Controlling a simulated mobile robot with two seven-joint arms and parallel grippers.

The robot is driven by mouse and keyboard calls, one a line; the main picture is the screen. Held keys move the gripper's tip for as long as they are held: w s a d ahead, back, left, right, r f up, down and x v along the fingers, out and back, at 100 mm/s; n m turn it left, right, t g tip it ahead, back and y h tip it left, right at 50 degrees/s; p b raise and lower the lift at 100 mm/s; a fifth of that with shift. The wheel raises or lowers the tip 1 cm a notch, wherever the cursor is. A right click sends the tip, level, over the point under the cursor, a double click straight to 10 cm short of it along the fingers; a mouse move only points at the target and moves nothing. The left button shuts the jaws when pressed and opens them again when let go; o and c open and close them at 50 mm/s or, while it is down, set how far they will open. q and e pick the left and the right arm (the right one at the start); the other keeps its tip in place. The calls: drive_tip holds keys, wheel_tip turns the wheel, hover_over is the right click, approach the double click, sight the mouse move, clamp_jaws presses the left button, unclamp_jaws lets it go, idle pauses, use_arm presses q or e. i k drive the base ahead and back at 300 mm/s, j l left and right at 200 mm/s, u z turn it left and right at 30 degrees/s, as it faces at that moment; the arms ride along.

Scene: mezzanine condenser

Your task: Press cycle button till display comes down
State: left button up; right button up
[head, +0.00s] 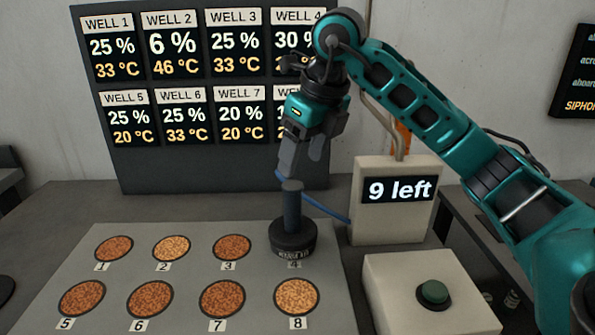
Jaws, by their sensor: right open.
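A green button (434,292) sits on a pale box (395,302) at the front right. Behind it a pale unit carries a small display (398,190) reading "9 left". A large dark board (165,165) at the back shows percentages and temperatures for the wells; well 2 reads 6 % and 46 °C. My right gripper (300,165) is open and points down over the handle of a dark round weight (293,236) standing on well 4. I cannot tell whether the fingers touch the handle. My right gripper is left of and behind the green button. My left gripper is out of view.
A grey plate (195,265) holds numbered round wells with brown, grainy fill; well 4 is covered by the weight. A blue cable (327,209) runs behind the weight to the display unit. My right arm spans the right side. Another dark sign (575,80) hangs at the right edge.

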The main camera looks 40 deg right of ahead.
sight(435, 291)
drive_tip(key=k, duration=1)
